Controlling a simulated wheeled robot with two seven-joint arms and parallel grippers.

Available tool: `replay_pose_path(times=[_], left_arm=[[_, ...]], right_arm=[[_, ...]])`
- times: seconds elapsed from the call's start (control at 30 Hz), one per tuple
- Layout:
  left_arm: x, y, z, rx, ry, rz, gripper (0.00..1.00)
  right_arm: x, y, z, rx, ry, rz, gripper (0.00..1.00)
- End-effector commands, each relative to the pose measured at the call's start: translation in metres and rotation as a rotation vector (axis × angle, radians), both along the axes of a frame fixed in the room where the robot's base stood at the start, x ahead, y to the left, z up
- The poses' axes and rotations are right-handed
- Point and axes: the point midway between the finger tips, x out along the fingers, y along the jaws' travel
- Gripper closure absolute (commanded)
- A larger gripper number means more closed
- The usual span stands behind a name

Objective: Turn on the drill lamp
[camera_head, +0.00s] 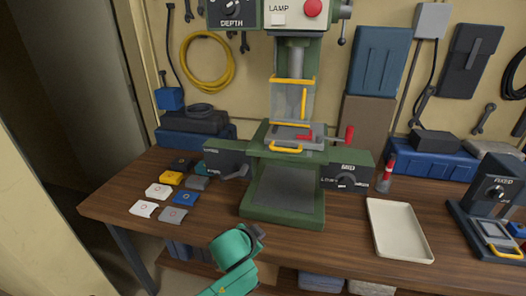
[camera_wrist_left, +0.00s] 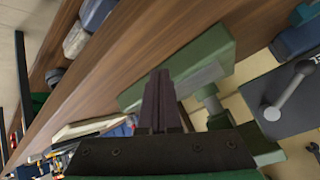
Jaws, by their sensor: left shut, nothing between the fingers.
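The green drill press (camera_head: 283,195) stands on the wooden bench, with its grey column and clear guard in the middle. Its top panel is cut off by the upper edge of the head view. My left gripper (camera_head: 257,231) is low in front of the drill base, well below the panel. In the left wrist view its dark fingers (camera_wrist_left: 160,76) are shut and empty, with the green base (camera_wrist_left: 205,65) behind them. My right gripper is not visible.
Several small coloured blocks (camera_head: 172,178) lie left of the drill on the bench (camera_head: 120,205). A cream tray (camera_head: 428,258) and a dark device with a knob (camera_head: 488,207) are at the right. A red crank handle (camera_head: 349,135) sticks out beside the drill vise.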

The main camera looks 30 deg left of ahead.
Motion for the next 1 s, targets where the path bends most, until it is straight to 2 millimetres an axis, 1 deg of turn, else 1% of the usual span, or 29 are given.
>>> replay_pose_path(times=[0.03,0.07,0.1,0.17,0.2,0.27,0.3,0.37,0.4,0.47,0.5,0.57,0.6,0.67,0.7,0.8,0.83,0.9,1.0], left_arm=[[0.020,0.006,0.026,0.043,-0.080,-0.026,1.00],[0.033,0.009,0.043,0.067,-0.134,-0.045,1.00],[0.049,0.012,0.068,0.099,-0.210,-0.072,1.00],[0.072,0.016,0.111,0.155,-0.331,-0.123,1.00],[0.086,0.017,0.142,0.194,-0.413,-0.162,1.00],[0.102,0.018,0.190,0.257,-0.527,-0.227,1.00],[0.109,0.017,0.222,0.301,-0.598,-0.272,1.00],[0.115,0.016,0.272,0.373,-0.698,-0.347,1.00],[0.116,0.014,0.305,0.427,-0.758,-0.405,1.00],[0.112,0.013,0.353,0.512,-0.829,-0.489,1.00],[0.107,0.013,0.382,0.573,-0.862,-0.544,1.00],[0.094,0.016,0.422,0.663,-0.890,-0.618,1.00],[0.083,0.019,0.447,0.724,-0.896,-0.662,1.00],[0.064,0.027,0.479,0.810,-0.882,-0.714,1.00],[0.051,0.034,0.497,0.862,-0.863,-0.737,1.00],[0.019,0.051,0.529,0.957,-0.799,-0.763,1.00],[0.010,0.056,0.535,0.974,-0.781,-0.764,1.00],[-0.004,0.064,0.544,1.002,-0.747,-0.764,1.00],[-0.013,0.069,0.549,1.016,-0.726,-0.763,1.00]], right_arm=[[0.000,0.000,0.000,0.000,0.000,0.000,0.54],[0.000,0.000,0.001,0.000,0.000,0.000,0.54],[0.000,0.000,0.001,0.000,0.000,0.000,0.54],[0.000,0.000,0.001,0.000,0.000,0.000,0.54],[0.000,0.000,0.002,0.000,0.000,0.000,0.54],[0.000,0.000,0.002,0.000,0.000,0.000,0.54],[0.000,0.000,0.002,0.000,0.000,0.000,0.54],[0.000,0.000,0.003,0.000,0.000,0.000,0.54],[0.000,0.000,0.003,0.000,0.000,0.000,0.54],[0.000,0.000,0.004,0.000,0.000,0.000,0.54],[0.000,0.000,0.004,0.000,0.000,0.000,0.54],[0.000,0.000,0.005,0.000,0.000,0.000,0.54],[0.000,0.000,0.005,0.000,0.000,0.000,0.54],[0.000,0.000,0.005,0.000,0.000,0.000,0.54],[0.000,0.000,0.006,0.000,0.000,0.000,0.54],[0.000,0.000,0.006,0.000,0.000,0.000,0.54],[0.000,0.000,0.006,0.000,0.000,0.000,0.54],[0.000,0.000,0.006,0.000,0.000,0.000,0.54],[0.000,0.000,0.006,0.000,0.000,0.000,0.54]])
